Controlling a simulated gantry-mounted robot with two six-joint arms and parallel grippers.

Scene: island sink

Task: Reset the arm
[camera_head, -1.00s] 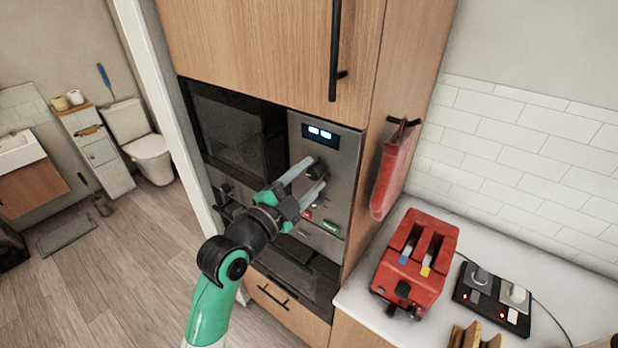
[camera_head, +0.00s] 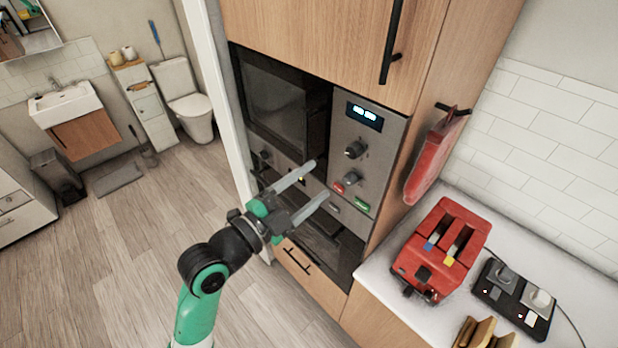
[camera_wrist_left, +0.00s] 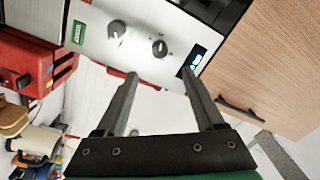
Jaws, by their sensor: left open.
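My left gripper (camera_head: 318,178) is open and empty, held in front of the built-in microwave's control panel (camera_head: 372,140). The panel has a lit display (camera_head: 365,115), two dark knobs (camera_head: 354,149), a red button and a green button (camera_head: 362,204). In the head view the fingers point toward the lower part of the panel. In the left wrist view the two fingers (camera_wrist_left: 160,80) are spread apart with nothing between them, and the panel with its knobs (camera_wrist_left: 159,48) lies beyond. My right gripper is not in view.
A red toaster (camera_head: 440,248) and a power strip (camera_head: 513,297) stand on the white counter at right. A red item (camera_head: 434,158) hangs on the cabinet side. Open floor (camera_head: 125,250) lies at left, with a toilet (camera_head: 187,103) and a sink (camera_head: 65,104) behind.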

